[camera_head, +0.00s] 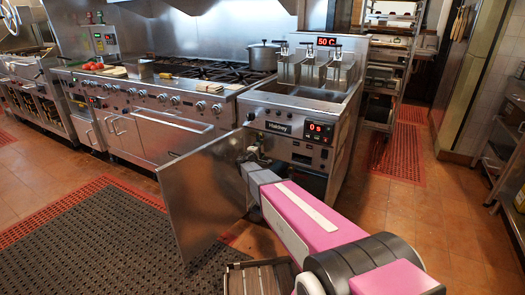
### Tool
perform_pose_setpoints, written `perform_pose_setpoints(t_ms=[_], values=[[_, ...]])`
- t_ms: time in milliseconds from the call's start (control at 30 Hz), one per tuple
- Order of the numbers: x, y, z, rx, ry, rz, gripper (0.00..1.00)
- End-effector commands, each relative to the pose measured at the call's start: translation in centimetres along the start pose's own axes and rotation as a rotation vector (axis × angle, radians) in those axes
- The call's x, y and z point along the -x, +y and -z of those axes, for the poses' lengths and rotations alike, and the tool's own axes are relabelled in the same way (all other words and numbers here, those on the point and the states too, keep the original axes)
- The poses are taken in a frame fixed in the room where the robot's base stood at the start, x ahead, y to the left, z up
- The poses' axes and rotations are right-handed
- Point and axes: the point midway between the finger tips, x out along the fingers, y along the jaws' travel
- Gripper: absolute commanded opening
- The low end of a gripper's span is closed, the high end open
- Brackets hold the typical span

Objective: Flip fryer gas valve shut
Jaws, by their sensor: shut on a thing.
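The fryer (290,128) stands right of the range, with its cabinet door (203,195) swung open to the left. My arm reaches from the lower right into the open cabinet. My gripper (251,160) is at the cabinet's opening, just right of the door, shut on what appears to be the gas valve's handle. Small pale fittings (256,151) show beside the fingers. The valve itself is mostly hidden by my gripper and too small to make out, so its handle's angle cannot be told.
The range (160,112) stands left of the fryer, with a pot (263,57) at its back right. Fryer baskets (313,68) hang above the vat. A black mat (95,245) covers the floor at left. A rack (385,75) stands behind.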

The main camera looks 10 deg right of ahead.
Motion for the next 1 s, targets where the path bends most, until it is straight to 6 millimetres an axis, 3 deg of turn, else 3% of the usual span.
perform_pose_setpoints(t_ms=[300,767,800,833,1000], values=[[0.11,-0.21,0.61,-0.099,0.001,0.003,0.32],[0.12,-0.22,0.72,-0.117,0.001,0.005,0.32],[0.12,-0.22,0.72,-0.117,0.001,0.005,0.78],[0.12,-0.21,0.72,-0.116,0.001,0.004,0.85],[0.07,-0.16,0.71,-0.113,0.001,0.003,0.85]])
